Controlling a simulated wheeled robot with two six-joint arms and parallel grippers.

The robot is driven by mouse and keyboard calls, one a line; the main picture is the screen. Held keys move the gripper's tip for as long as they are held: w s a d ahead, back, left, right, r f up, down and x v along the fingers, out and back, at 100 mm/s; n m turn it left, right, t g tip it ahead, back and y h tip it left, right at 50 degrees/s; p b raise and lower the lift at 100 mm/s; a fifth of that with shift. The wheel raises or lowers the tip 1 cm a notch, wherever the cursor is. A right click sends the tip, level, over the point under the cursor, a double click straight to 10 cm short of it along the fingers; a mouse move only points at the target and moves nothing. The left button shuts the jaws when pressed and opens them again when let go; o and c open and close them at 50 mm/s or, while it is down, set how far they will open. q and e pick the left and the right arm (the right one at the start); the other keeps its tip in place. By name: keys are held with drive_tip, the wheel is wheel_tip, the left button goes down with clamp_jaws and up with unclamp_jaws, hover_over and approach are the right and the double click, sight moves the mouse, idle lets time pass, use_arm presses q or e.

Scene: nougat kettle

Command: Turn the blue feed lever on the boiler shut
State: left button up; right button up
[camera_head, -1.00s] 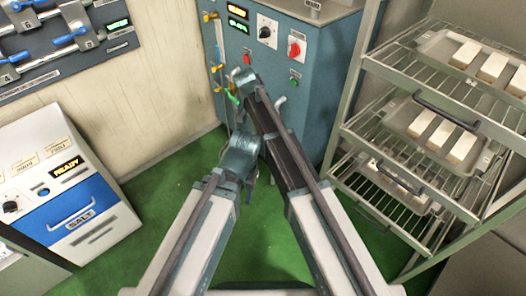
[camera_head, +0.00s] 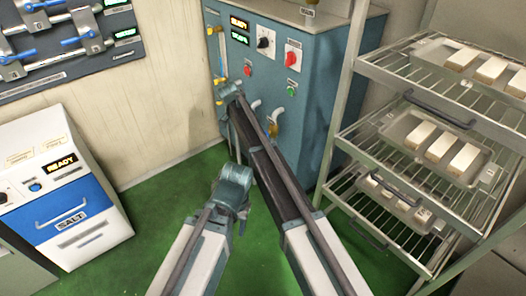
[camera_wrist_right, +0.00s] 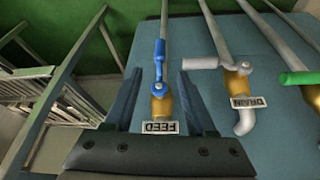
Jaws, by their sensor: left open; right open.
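The blue feed lever (camera_wrist_right: 159,62) shows in the right wrist view, lying in line with its pipe above a brass valve and a FEED label (camera_wrist_right: 160,127). My right gripper (camera_wrist_right: 157,74) is open, with one finger on each side of the lever and valve; I see a gap on both sides. In the head view the boiler (camera_head: 322,95) is the teal cabinet. My right arm reaches to its left side, and the arm hides the feed lever and the right gripper there. My left gripper (camera_head: 243,224) hangs open, well short of the boiler, above the green floor.
A grey-handled DRAIN valve (camera_wrist_right: 240,85) and a green lever (camera_wrist_right: 299,78) stand right of the feed valve in the right wrist view. In the head view a wire rack (camera_head: 420,130) with trays stands right of the boiler, and a SALT cabinet (camera_head: 62,195) at left. Green floor between is clear.

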drive_tip(key=b+x, duration=0.9)
drive_tip(key=x, duration=0.1)
drive_tip(key=shift+w+f, duration=0.1)
drive_tip(key=shift+f, duration=0.2)
drive_tip(key=shift+w+d+f+b, duration=0.1)
drive_tip(key=shift+d+f+b, duration=0.25)
drive_tip(key=shift+f+b, duration=0.15)
drive_tip(key=shift+r, duration=0.1)
clamp_jaws()
idle(0.4)
